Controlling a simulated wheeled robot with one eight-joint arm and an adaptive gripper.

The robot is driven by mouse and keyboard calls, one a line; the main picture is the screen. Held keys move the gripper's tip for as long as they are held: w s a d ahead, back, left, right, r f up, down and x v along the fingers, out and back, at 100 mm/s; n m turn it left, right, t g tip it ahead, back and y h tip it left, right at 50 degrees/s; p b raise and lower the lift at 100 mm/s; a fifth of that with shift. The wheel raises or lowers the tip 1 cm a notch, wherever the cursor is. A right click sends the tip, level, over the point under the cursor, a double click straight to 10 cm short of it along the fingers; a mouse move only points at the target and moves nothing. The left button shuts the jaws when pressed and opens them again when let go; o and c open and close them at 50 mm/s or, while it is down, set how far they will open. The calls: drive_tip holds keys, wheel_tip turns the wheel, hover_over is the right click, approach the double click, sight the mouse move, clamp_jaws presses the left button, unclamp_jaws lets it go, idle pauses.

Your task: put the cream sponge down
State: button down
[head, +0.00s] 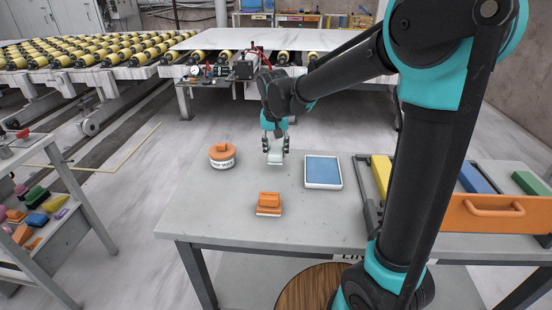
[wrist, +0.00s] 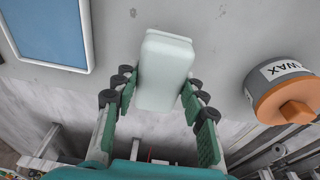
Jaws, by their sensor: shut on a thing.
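The cream sponge (head: 275,157), a pale rounded block that looks slightly greenish, is held upright between the fingers of my gripper (head: 273,146) near the far edge of the grey table. In the wrist view the sponge (wrist: 164,72) sits between the two green-padded fingers of my gripper (wrist: 159,92), which are shut on its sides. Its far end shows clear of the fingers. I cannot tell whether its lower end touches the table top.
The grey table (head: 215,222) bears an orange-lidded wax tin (head: 222,156) to the left, a white-rimmed blue tray (head: 323,172) to the right and an orange block (head: 268,203) in front. An orange-fronted rack (head: 490,213) stands far right. Bare table lies between them.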

sight(275, 152)
drive_tip(key=shift+f, duration=1.75)
drive_tip(key=c, duration=0.9)
unclamp_jaws()
drive_tip(key=r, duration=0.4)
drive_tip(key=s+r, duration=0.1)
drive_tip(key=r, duration=0.3)
drive_tip(key=s+r, duration=0.1)
drive_tip(key=r, duration=0.3)
drive_tip(key=shift+a, duration=0.15)
drive_tip(key=shift+s, duration=0.1)
